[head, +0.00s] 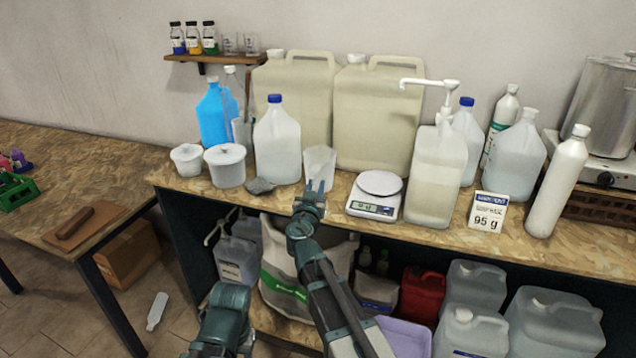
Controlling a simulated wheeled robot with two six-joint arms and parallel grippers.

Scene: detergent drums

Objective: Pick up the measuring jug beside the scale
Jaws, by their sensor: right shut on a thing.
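The clear measuring jug (320,163) stands upright at the front of the wooden bench, just left of the white scale (377,190). My right gripper (314,187) reaches up from below and is shut on the jug's near lower side. The gripper covers the lower front of the jug, so I cannot tell whether its base touches the bench. The scale's pan is empty and its display is lit. Part of my left arm shows at the bottom, but its gripper is out of view.
A white jug with a blue cap (278,142) and a grey cloth (260,186) are left of the measuring jug. Large beige canisters (378,118) stand behind. A pump bottle (435,185) and a sign reading 95 g (487,212) are right of the scale.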

